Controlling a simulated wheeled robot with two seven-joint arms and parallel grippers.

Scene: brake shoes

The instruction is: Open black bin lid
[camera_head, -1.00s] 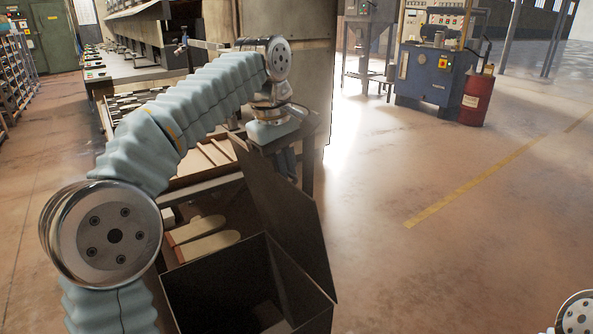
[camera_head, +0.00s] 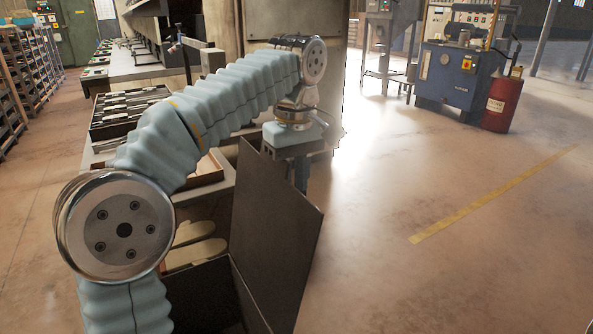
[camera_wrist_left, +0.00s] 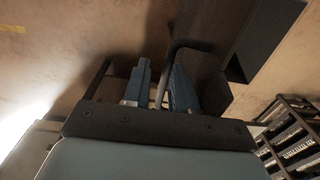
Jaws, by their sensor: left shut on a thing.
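The black bin (camera_head: 198,288) stands at the bottom of the head view, partly hidden by my left arm and the picture's lower edge. Its black lid (camera_head: 272,240) is raised and stands steeply at the bin's right side, with the bin's mouth uncovered. My left gripper (camera_head: 301,174) is at the far side of the lid's upper part, its fingertips mostly hidden there. In the left wrist view, the blue fingers of my left gripper (camera_wrist_left: 160,90) are closed around a dark bent handle bar (camera_wrist_left: 190,45). My right gripper is not in view.
Light-coloured gloves (camera_head: 193,253) lie just beyond the bin. A bench with a tray of dark parts (camera_head: 125,110) stands behind my left arm. A blue machine (camera_head: 447,78) and a red drum (camera_head: 502,103) stand at the back right. The floor on the right is clear.

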